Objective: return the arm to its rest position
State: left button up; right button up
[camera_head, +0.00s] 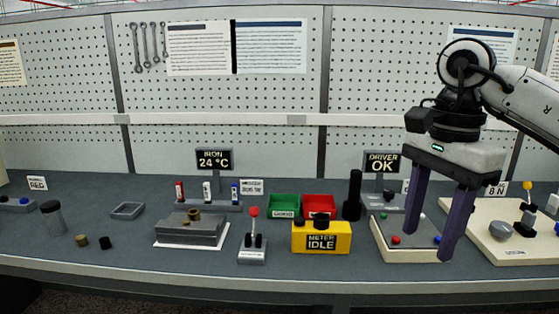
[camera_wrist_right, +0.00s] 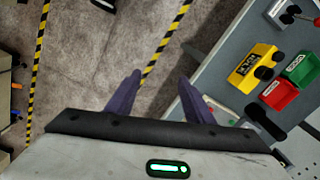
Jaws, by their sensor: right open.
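My right gripper (camera_head: 433,222) is open and empty. In the head view its two purple fingers hang down, spread apart, in front of the shallow tray (camera_head: 420,256) at the right of the bench. In the right wrist view the gripper (camera_wrist_right: 160,88) shows its fingers apart, with carpet and the bench edge beyond them. The fingers hide part of the tray. My left gripper is not in view.
The yellow meter box (camera_head: 322,239), green bin (camera_head: 284,206), red bin (camera_head: 319,205) and black cylinder (camera_head: 353,195) stand left of my right gripper. A cream board (camera_head: 500,249) lies to its right. The pegboard wall (camera_head: 270,95) stands behind.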

jog(key=s+a+f+g+y, duration=0.2)
jog(key=a+f+y, duration=0.25)
jog(key=a, duration=0.45)
jog(key=s+a+f+g+y, duration=0.25)
jog(key=a+f, duration=0.25)
jog(key=a, duration=0.5)
jog(key=s+a+r+m+t+y, duration=0.1)
jog(key=a+r+m+t+y, duration=0.2)
jog(key=a+m+y, duration=0.95)
jog(key=w+d+f+m+t+h, duration=0.35)
jog(key=d+f+m+t, duration=0.45)
jog(key=m, duration=0.7)
jog(key=w+d+f+m+t+h, duration=0.4)
jog(key=f+m+t, duration=0.5)
jog(key=m, duration=0.6)
jog(key=s+d+f+m+g+h, duration=0.3)
jog(key=s+d+f+m, duration=0.3)
jog(key=s+f, duration=0.4)
jog(key=s+d+f+m+g+h, duration=0.3)
jog(key=s+d+f+m+h, duration=0.3)
jog(key=s+f, duration=0.4)
notch_tip(320, 180, down, 5)
jog(key=shift+s+d+f+m+h, duration=0.1)
jog(key=shift+s+d+m+h, duration=0.2)
jog(key=shift+d+m, duration=0.3)
jog(key=shift+g, duration=0.25)
